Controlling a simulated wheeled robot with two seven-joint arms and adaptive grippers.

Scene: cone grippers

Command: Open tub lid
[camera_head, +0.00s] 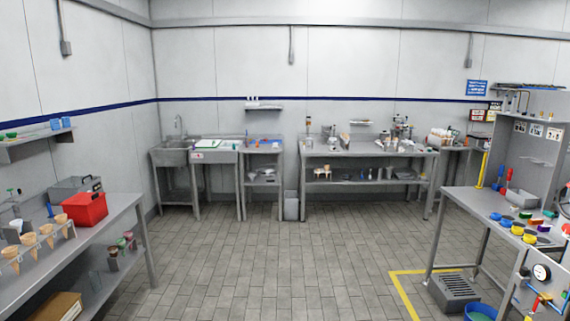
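I cannot clearly pick out a tub with a lid. On the left table, a red box-shaped container (84,209) stands near the back edge. A grey box (75,188) with a dark handle stands just behind it. I cannot tell whether either is the tub, or whether either has a separate lid. Neither of my grippers is in view.
The left table (118,211) also bears cones in a holder (40,236). Steel benches with a sink (178,151) line the back wall. The right table (465,205) holds several coloured pieces. A blue bucket (480,312) is on the floor. The middle floor is clear.

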